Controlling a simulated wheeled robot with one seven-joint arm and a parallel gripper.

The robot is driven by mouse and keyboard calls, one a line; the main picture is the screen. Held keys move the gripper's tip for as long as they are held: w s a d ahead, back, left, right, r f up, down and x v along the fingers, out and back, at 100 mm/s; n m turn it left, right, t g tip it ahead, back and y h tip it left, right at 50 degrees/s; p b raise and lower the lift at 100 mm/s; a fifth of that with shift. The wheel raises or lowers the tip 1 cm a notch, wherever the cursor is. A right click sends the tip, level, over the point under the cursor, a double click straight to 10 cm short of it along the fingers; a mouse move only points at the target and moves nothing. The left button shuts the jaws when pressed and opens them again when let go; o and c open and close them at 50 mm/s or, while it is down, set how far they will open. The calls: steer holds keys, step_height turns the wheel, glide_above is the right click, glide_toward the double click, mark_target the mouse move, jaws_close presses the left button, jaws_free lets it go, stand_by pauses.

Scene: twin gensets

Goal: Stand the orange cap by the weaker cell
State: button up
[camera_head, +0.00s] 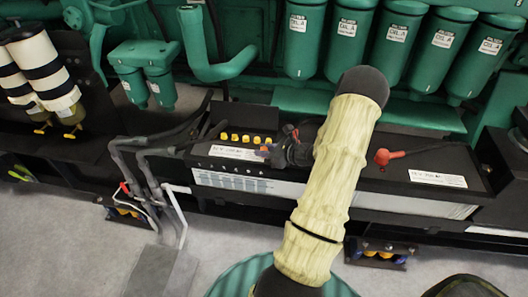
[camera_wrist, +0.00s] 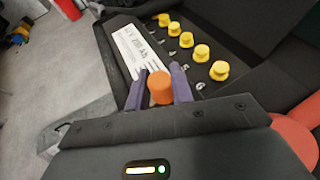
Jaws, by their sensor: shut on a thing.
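The orange cap (camera_wrist: 161,90) is held between the two purple fingers of my gripper (camera_wrist: 163,84) in the wrist view. In the head view my gripper (camera_head: 268,152) is over the left part of the black battery, and the cap is a small orange spot there. The battery top (camera_wrist: 130,22) carries a row of several yellow cell caps (camera_wrist: 201,53) and a white label (camera_wrist: 138,50). The same yellow caps show in the head view (camera_head: 234,138). Small white marks lie beside the caps. I cannot tell from these which cell is weaker. Whether the cap touches the battery top is unclear.
A red terminal boot with a cable (camera_head: 388,155) is on the battery's right part. Green oil filters (camera_head: 400,40) hang behind. Black hoses (camera_head: 150,148) run at the left. My arm hides the battery's middle. Grey floor (camera_head: 60,235) lies in front.

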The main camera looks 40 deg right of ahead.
steer(key=shift+f, duration=0.25)
steer(key=shift+f, duration=0.2)
steer(key=o, duration=1)
steer(key=shift+r, duration=0.1)
steer(key=shift+r, duration=0.2)
steer(key=v, duration=1.2)
steer(key=shift+f+p, duration=0.1)
steer(key=shift+p, duration=0.2)
